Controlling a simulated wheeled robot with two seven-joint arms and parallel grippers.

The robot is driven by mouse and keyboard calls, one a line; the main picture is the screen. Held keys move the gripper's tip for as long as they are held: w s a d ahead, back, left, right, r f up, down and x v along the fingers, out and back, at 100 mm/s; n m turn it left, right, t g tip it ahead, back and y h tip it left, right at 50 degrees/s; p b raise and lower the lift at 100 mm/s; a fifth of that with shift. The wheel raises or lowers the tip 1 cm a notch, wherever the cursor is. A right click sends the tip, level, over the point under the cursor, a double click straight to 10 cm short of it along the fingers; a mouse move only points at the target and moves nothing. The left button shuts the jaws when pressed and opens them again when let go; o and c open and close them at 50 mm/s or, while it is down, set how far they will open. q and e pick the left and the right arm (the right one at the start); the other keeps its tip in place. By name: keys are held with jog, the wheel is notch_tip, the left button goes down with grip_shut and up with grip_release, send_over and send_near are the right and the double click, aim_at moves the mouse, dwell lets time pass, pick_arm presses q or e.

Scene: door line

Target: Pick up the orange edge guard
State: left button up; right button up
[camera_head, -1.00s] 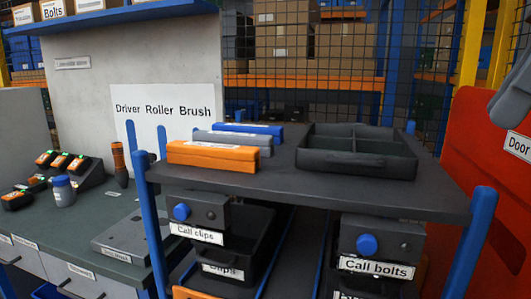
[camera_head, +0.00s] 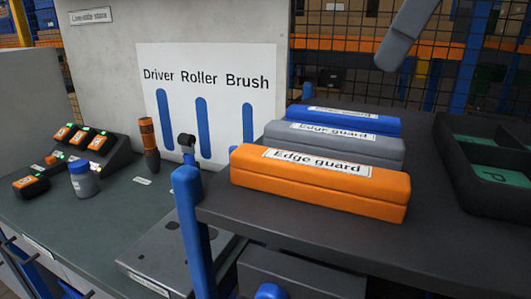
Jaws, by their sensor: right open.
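The orange edge guard (camera_head: 318,183) is a long box with a white "Edge guard" label. It lies on the dark rack top near its front left corner, in front of a grey edge guard (camera_head: 335,146) and a blue edge guard (camera_head: 350,120). My right gripper (camera_head: 404,38) shows only in part, as a grey piece entering from the top edge. It is above and behind the edge guards in the picture, apart from them, open and empty. My left gripper is out of view.
A dark divided tray (camera_head: 455,165) stands right of the edge guards, with green pieces inside. A blue post (camera_head: 190,215) rises at the rack's left corner. The bench (camera_head: 110,215) at left holds a grey-blue jar (camera_head: 84,182) and a charger with orange-topped units (camera_head: 95,150).

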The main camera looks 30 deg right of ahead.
notch_tip(320, 180, down, 2)
jog(key=f, duration=0.1)
send_over(317, 162)
jog(key=s+d, duration=0.2)
notch_tip(317, 162, down, 6)
jog(key=shift+d+r+b, duration=0.1)
jog(key=shift+r+b, duration=0.15)
jog(key=shift+b, duration=0.05)
jog(key=x, duration=0.5)
jog(key=shift+w+a+p, duration=0.2)
jog(key=shift+a+p, duration=0.1)
jog(key=shift+a, duration=0.15)
jog(key=shift+w+a+f, duration=0.1)
jog(key=shift+w+f, duration=0.05)
jog(key=shift+f, duration=0.35)
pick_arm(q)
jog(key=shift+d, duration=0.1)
pick_arm(e)
jog(key=c, duration=1.1)
